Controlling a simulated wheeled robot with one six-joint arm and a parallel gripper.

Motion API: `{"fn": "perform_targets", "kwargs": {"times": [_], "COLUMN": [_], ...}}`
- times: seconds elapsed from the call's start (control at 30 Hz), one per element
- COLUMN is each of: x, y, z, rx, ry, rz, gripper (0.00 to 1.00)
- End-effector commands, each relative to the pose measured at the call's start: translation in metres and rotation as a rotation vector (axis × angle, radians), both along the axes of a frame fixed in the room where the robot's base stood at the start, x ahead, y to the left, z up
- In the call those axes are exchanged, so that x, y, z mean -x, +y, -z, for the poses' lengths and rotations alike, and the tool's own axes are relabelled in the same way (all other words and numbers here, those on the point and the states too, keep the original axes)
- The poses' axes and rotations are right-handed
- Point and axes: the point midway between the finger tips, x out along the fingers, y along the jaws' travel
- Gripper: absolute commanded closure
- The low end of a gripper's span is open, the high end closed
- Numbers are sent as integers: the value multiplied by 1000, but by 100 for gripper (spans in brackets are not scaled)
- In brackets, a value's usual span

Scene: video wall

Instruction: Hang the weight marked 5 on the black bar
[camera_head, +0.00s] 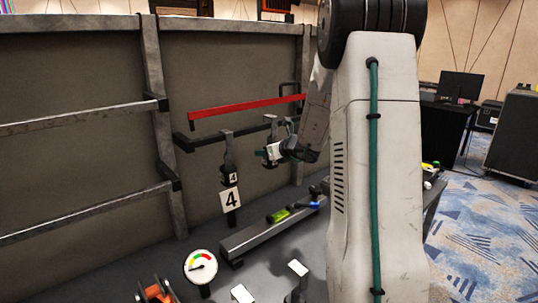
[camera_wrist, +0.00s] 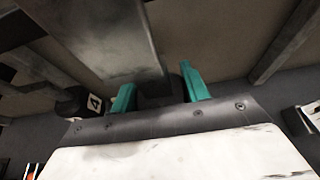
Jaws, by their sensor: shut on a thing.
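The black bar (camera_head: 205,138) sticks out from the wall panel, below a red bar. A dark weight marked 4 (camera_head: 230,180) hangs from it by a grey strap; its 4 label also shows in the wrist view (camera_wrist: 95,103). My gripper (camera_head: 265,155) is at the bar, right of that weight. Its teal fingers (camera_wrist: 159,92) are shut on a dark weight (camera_wrist: 160,88) with a grey metal hook strap (camera_wrist: 110,35). The strap top (camera_head: 272,124) is at the bar's height; whether the bar bears it I cannot tell. No 5 marking is visible.
The red bar (camera_head: 240,105) runs just above the black bar. A round gauge (camera_head: 201,266), a grey beam (camera_head: 260,235) with green (camera_head: 280,215) and blue items, and white plates (camera_head: 298,268) are below. An orange object (camera_head: 155,291) is at the lower left.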

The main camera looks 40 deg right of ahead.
Motion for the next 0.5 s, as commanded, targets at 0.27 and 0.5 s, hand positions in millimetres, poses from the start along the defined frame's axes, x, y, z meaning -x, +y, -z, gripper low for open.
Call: {"fn": "perform_targets", "kwargs": {"times": [0.27,0.5], "x": [-20,-36], "y": [-1,-3], "z": [-2,-2], "rx": [1,2], "ry": [-4,-4], "rz": [0,0], "gripper": [100,100]}}
